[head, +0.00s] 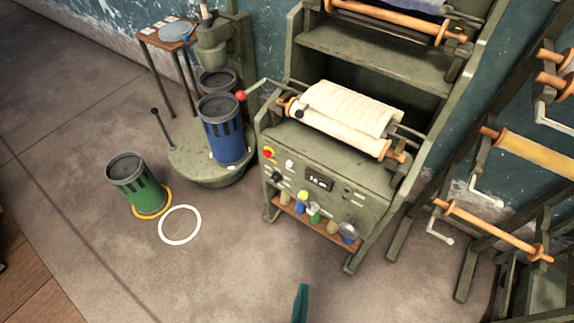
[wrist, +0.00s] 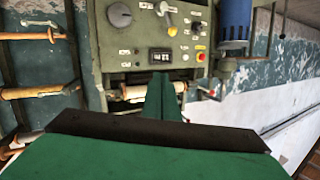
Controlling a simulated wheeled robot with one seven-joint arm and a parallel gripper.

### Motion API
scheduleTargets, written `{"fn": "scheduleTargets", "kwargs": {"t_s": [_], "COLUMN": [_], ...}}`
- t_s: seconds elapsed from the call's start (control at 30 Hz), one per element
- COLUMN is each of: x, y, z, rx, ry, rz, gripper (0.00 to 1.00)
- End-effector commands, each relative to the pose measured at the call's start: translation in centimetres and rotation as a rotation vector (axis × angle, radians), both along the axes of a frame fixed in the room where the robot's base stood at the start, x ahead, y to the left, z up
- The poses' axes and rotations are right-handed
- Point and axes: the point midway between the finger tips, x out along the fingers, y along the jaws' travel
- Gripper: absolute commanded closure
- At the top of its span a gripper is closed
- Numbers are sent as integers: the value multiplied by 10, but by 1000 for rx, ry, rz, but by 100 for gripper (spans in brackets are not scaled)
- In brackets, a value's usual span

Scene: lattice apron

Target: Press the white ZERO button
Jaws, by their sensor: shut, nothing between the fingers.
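The green machine (head: 330,210) has a front control panel. A small white button (head: 289,163) sits on it between a red button (head: 268,153) and a dark numeric display (head: 318,181); its label is too small to read. The wrist view shows the panel upside down, with the white button (wrist: 185,58) beside the display (wrist: 160,57). My green gripper (head: 300,303) shows at the bottom edge of the head view, in front of and apart from the machine. In the wrist view its fingers (wrist: 165,92) are together and empty, pointing towards the panel.
A black knob (head: 276,177) sits below the red button. Small bottles stand on a wooden shelf (head: 320,223) under the panel. A blue canister (head: 223,130) and a green canister (head: 138,183) stand left. Roller racks (head: 490,230) stand right. The floor in front is clear.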

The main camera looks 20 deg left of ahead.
Motion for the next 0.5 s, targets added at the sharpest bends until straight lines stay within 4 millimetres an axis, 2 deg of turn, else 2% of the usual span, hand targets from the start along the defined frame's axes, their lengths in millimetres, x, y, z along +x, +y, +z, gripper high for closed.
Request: {"fn": "scheduleTargets", "kwargs": {"t_s": [0.03,0.23,0.5], "x": [19,88,191], "y": [6,36,94], "z": [-10,-43,-63], "rx": [26,137,292], "ry": [-6,-1,12], "rz": [12,63,149], "gripper": [100,100,100]}}
